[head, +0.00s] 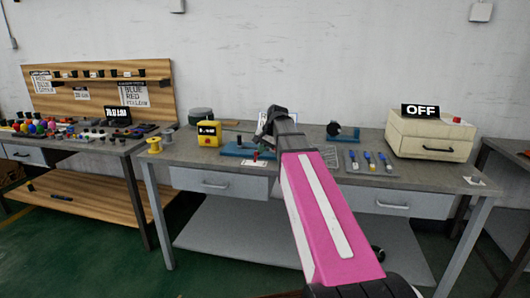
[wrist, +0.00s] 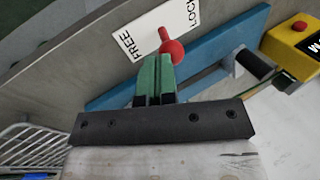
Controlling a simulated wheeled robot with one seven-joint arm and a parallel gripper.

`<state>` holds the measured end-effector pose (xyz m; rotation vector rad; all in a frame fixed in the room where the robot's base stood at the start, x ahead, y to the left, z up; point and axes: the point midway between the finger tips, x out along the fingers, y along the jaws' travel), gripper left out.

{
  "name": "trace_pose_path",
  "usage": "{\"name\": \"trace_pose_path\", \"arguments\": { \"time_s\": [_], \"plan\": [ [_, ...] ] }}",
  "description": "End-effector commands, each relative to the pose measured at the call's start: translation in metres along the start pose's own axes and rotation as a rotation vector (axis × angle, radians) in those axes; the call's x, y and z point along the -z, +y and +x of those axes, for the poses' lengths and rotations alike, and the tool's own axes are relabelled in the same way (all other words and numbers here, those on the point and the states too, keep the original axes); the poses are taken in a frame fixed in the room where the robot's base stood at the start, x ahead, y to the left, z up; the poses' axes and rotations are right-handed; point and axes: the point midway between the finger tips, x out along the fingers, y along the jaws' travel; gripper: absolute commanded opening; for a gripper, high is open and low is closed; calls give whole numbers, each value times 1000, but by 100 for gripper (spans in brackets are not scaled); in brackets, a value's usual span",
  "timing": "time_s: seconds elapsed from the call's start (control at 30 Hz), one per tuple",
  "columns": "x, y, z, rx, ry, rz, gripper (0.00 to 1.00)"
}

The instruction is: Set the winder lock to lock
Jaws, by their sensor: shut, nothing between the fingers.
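The winder has a blue base plate (wrist: 130,92) with a dark roller (wrist: 252,66), and the base also shows in the head view (head: 236,149). Its lock is a short lever with a red ball knob (wrist: 174,50). A white card (wrist: 150,28) by it reads FREE at left and LOCK at right in the wrist view. The lever stands between the two words. My gripper (wrist: 158,60) has green fingers, closed together and empty. Their tips are right beside the knob; I cannot tell if they touch it.
A yellow box with a red button (head: 208,134) stands left of the winder. A wire rack (wrist: 30,150) and blue-handled tools (head: 377,161) lie to the right in the head view. A beige machine with an OFF sign (head: 430,136) stands at the far right.

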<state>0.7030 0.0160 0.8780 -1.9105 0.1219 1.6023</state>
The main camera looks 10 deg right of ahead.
Motion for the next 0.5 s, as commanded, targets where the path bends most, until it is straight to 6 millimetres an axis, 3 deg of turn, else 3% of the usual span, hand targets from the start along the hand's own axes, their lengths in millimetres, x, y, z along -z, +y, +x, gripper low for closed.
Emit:
{"name": "trace_pose_path", "arguments": {
  "time_s": [0.1,0.5],
  "plan": [
    [0,-14,1,-112,12,-17,0],
    [-4,-38,8,-419,49,-50,0]
  ]
}}
